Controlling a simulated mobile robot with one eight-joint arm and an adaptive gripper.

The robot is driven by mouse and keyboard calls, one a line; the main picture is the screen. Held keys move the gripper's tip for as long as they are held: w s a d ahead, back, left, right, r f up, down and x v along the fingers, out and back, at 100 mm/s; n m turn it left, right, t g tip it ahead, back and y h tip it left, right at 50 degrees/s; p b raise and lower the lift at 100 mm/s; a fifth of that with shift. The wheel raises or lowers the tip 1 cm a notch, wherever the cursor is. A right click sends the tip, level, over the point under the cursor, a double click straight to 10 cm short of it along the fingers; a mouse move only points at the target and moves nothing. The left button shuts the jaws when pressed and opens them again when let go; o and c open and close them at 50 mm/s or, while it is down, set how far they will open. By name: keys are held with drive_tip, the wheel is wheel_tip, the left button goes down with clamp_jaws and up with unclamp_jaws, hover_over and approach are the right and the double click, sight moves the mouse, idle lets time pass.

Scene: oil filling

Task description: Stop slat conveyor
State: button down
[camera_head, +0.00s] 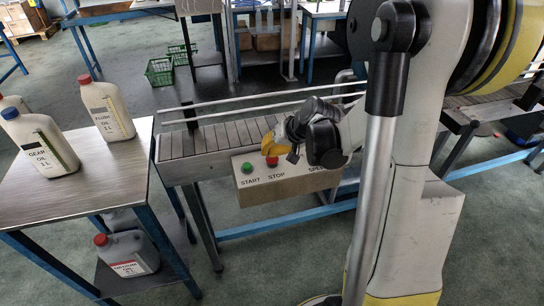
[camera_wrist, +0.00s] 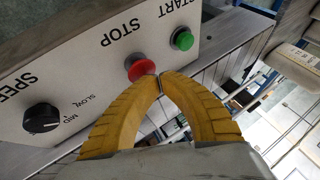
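The control box (camera_head: 290,186) is mounted on the near side of the slat conveyor (camera_head: 215,138). It carries a green START button (camera_head: 247,168) and a red STOP button (camera_head: 272,160). In the wrist view the red STOP button (camera_wrist: 139,67) is right at the yellow fingertips of my gripper (camera_wrist: 160,77). The fingertips meet and hold nothing. I cannot tell whether they touch or press the button. The green START button (camera_wrist: 183,40) is to the right in that view, and the speed knob (camera_wrist: 42,118) is at the left, by the MID and SLOW marks.
A metal table (camera_head: 80,170) at the left holds a gear oil bottle (camera_head: 42,142) and a flush oil bottle (camera_head: 107,108). Another bottle (camera_head: 128,252) stands on its lower shelf. Green crates (camera_head: 160,72) lie on the floor behind the conveyor. The slats left of my gripper are bare.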

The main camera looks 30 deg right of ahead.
drive_tip(key=shift+r, duration=0.5)
drive_tip(key=shift+r+p, duration=2.1)
drive_tip(key=shift+r, duration=0.45)
drive_tip(key=shift+f, duration=0.1)
